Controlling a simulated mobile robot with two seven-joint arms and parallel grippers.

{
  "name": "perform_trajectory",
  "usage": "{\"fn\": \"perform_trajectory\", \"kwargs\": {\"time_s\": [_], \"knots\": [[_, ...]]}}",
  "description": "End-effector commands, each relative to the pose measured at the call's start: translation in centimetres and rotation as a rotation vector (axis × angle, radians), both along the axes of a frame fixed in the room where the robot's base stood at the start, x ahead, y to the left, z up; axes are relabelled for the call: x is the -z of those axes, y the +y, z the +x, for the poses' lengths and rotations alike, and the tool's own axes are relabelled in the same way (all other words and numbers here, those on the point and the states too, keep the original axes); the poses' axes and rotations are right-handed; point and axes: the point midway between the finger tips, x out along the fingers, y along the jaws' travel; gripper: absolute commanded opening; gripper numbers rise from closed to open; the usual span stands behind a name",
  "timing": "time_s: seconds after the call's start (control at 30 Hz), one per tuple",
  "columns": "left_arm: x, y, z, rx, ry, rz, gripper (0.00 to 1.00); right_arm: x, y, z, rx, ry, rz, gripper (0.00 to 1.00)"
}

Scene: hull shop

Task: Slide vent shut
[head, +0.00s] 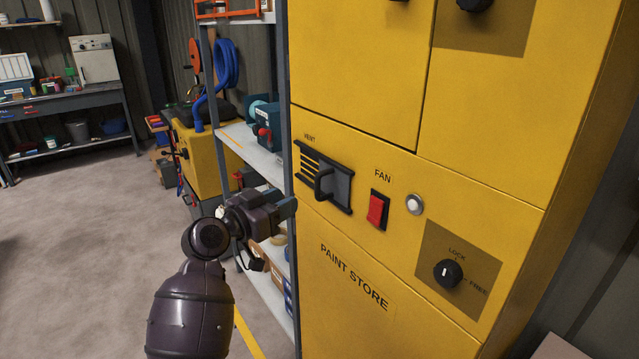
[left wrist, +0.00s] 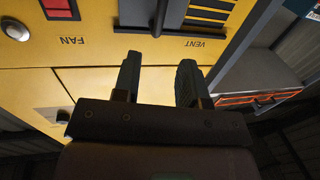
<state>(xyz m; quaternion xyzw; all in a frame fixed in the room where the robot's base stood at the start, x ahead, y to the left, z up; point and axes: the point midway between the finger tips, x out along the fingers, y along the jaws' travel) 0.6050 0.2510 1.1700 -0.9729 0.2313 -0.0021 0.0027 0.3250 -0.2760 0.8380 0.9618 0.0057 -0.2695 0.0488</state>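The vent (head: 311,165) is set in the yellow paint store cabinet (head: 440,150). Its slats show at the left, with a grey sliding plate (head: 342,185) at the right. A dark upright handle (head: 322,185) stands out from it. In the left wrist view, which is turned upside down, the handle (left wrist: 160,17) is at the top, beyond the fingers. My left gripper (head: 288,209) is just below and left of the vent, apart from the handle. The left wrist view shows its two fingers (left wrist: 158,82) spread with nothing between them. My right gripper is not in view.
Right of the vent are a red fan switch (head: 377,209), a round white button (head: 414,204) and a lock knob (head: 447,273). A metal shelf rack (head: 245,150) stands close on the left behind my arm. Open floor (head: 80,250) lies farther left.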

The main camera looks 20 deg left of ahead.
Motion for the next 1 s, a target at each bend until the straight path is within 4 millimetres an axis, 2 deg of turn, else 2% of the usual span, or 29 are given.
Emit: {"fn": "perform_trajectory", "kwargs": {"time_s": [0.17,0.4,0.6,0.8,1.0], "knots": [[-0.1,-1.3,2.2,0.004,-0.001,-0.005,0.39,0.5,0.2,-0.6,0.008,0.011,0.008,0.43],[0.0,-3.1,5.9,0.002,0.001,-0.004,0.39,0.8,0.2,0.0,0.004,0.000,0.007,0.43],[0.0,-4.2,8.1,0.000,0.000,-0.003,0.39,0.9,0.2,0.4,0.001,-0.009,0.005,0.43],[0.0,-4.7,9.0,0.000,0.001,-0.004,0.39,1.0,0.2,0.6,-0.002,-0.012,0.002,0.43],[-0.1,-4.7,9.1,0.000,0.000,-0.003,0.39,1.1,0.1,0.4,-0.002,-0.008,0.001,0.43]]}}
